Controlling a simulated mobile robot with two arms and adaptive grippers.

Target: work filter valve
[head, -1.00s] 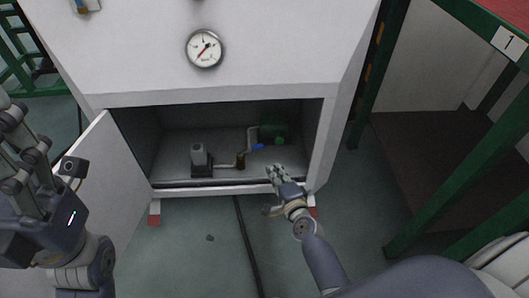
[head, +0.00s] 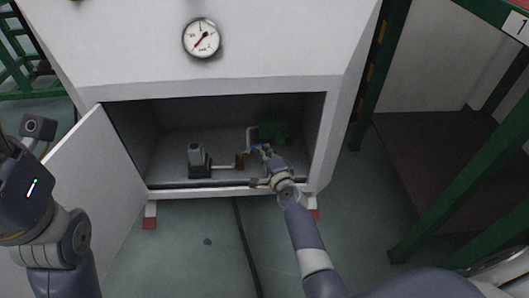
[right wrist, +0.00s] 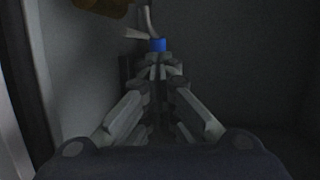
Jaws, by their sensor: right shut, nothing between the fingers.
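The blue valve handle (head: 257,147) is on the pipework inside the open lower compartment of the white cabinet. My right gripper (head: 265,152) reaches into the compartment, and its fingertips are at the handle. In the right wrist view the blue handle (right wrist: 157,45) shows just beyond the closed fingertips (right wrist: 157,62); I cannot tell whether they touch it. The brown filter (head: 240,160) sits on the pipe left of the handle, and a brown part (right wrist: 100,6) shows at the top of the wrist view. At the left of the head view only my left arm and wrist show clearly; the left fingers are not visible.
The cabinet door (head: 85,165) hangs open at left. A grey device (head: 198,158) stands left inside, and a green unit (head: 274,131) sits behind my right gripper. A pressure gauge (head: 201,38) is above.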

